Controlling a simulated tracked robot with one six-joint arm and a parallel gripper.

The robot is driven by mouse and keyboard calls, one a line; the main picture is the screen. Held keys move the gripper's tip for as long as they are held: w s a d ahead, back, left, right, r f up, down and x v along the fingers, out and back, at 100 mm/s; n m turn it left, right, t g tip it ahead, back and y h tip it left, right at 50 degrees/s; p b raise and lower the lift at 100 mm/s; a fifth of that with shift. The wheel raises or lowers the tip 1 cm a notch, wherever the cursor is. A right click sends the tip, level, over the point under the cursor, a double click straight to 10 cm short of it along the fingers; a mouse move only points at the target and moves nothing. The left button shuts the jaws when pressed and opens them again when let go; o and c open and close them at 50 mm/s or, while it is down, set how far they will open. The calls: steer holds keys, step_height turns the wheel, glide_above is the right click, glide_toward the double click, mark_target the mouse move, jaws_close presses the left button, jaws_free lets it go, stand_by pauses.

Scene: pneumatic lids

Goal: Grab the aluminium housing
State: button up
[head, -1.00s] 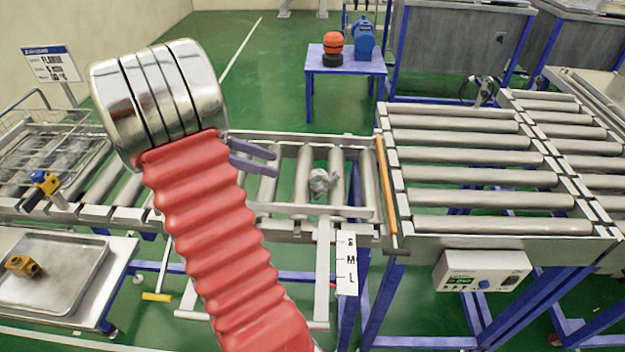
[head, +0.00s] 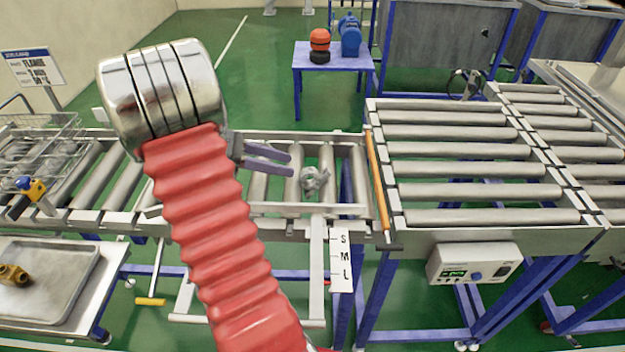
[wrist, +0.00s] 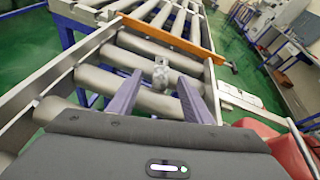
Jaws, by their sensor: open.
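The aluminium housing (head: 313,180) is a small, lumpy grey metal part resting on the rollers of the conveyor, left of the orange bar. It also shows in the wrist view (wrist: 161,75), just beyond the fingertips and between their lines. My gripper (head: 291,162) is open, its two purple fingers pointing right toward the housing with a gap left. In the wrist view my gripper (wrist: 160,84) has both fingers spread and nothing between them. My red arm sleeve hides part of the conveyor in the head view.
An orange bar (head: 376,180) crosses the conveyor right of the housing. A plate marked S, M, L (head: 341,262) hangs at the front edge. A wire basket (head: 40,150) stands at left, and a tray (head: 45,285) holds a brass part (head: 14,274). A control box (head: 474,263) is at right.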

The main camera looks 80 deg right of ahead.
mark_target(308, 169)
steer(key=shift+x, duration=1.65)
steer(key=shift+s+f, duration=0.1)
steer(key=shift+x, duration=2.55)
steer(key=shift+a, duration=0.1)
steer(key=shift+c, duration=0.6)
jaws_close()
